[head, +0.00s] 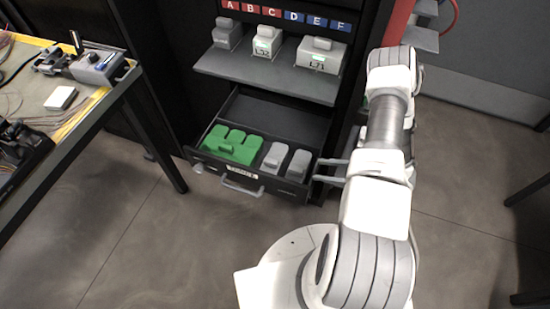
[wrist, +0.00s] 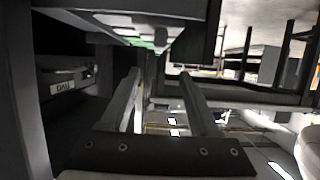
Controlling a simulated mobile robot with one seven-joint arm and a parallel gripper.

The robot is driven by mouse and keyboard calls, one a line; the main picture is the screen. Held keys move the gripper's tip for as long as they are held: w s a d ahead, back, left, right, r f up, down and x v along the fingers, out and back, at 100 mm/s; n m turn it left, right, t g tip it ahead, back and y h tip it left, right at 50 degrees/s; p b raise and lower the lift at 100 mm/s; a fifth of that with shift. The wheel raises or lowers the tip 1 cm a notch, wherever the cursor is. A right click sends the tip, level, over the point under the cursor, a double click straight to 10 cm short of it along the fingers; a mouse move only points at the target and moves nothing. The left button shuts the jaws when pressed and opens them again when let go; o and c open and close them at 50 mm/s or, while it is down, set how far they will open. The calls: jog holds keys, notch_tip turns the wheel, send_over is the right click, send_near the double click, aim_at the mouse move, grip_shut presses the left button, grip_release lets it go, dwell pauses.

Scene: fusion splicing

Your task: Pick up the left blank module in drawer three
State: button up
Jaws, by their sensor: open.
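An open drawer (head: 215,174) holds green modules on its left and two plain grey modules on its right. The left grey module (head: 274,157) stands between the green modules (head: 230,144) and the right grey module (head: 298,164). My gripper (head: 319,170) is open and empty at the drawer's right front corner, with its fingers pointing left. Whether it touches the drawer, I cannot tell. In the wrist view my gripper's two fingers (wrist: 160,78) are spread with nothing between them. I cannot make out the grey modules in the wrist view.
A shelf (head: 265,76) with several grey and white modules sits above the drawer, under labels A to F. The drawer has a front handle (head: 242,188). A workbench (head: 95,115) with tools stands at the left. The floor (head: 150,240) in front is clear.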

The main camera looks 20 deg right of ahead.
jog(key=b, duration=0.3)
send_near(278, 163)
jog(key=x, duration=0.5)
jog(key=shift+s+a+f, duration=0.1)
jog(key=shift+f, duration=0.35)
jog(key=shift+w+r+b+x, duration=0.15)
jog(key=shift+b+x, duration=0.4)
jog(key=shift+x, duration=0.9)
jog(key=shift+w+r+b+x, duration=0.15)
jog(key=shift+b+x, duration=0.4)
jog(key=shift+x, duration=0.9)
jog(key=shift+r, duration=0.1)
grip_shut()
jog(key=shift+s, duration=0.1)
